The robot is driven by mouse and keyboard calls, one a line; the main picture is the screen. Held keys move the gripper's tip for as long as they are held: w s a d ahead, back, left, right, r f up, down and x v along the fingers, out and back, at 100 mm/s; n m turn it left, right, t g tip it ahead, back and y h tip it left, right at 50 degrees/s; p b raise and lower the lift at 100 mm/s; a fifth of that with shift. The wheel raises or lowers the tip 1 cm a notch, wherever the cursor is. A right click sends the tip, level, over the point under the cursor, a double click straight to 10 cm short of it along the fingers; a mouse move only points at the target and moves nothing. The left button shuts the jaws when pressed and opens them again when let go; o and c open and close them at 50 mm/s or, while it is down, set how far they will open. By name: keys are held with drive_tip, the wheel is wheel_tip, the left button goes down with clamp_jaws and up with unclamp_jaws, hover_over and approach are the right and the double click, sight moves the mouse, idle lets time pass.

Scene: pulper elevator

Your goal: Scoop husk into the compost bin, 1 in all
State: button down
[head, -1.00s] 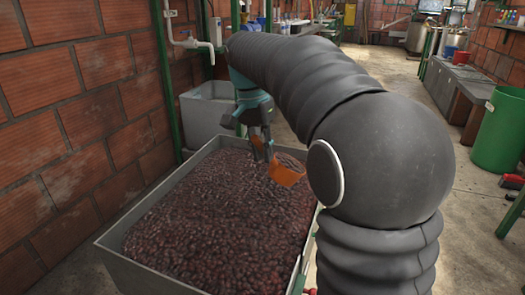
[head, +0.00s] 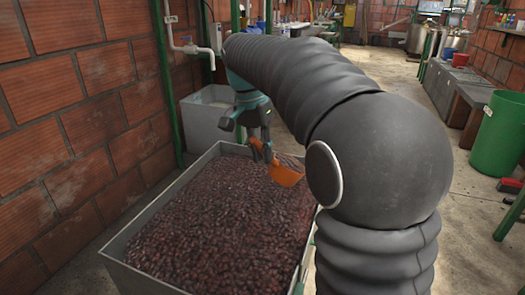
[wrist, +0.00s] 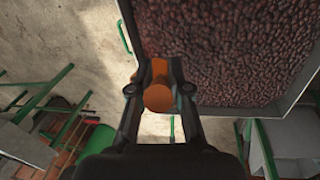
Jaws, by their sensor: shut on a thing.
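My gripper (head: 262,152) is shut on an orange scoop (head: 287,175) near the far right rim of a grey trough (head: 128,268). The scoop is tilted; whether it touches the husk or hangs above it I cannot tell. Dark red-brown husk (head: 205,225) fills the trough. Dark matter shows at the scoop's mouth, but its load is unclear. In the wrist view the gripper (wrist: 158,68) has the orange scoop (wrist: 158,98) between its fingers, beside the trough's rim. A green bin (head: 497,140) stands on the floor at the right, perhaps the compost bin; its inside is hidden.
A brick wall (head: 60,120) runs along the left. A grey tank (head: 205,115) stands behind the trough, near a green post (head: 167,85). Grey counters (head: 455,90) line the right. Concrete floor (head: 405,85) lies open between. Small dark objects lie near the green bin.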

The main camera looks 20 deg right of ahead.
drive_tip(key=a+f+h, duration=0.1)
drive_tip(key=f+h+b, duration=0.1)
drive_tip(key=f+h, duration=0.1)
drive_tip(key=a+f+h, duration=0.1)
drive_tip(key=f+h, duration=0.1)
drive_tip(key=shift+a+b, duration=0.3)
drive_tip(key=shift+b, duration=0.05)
idle(0.6)
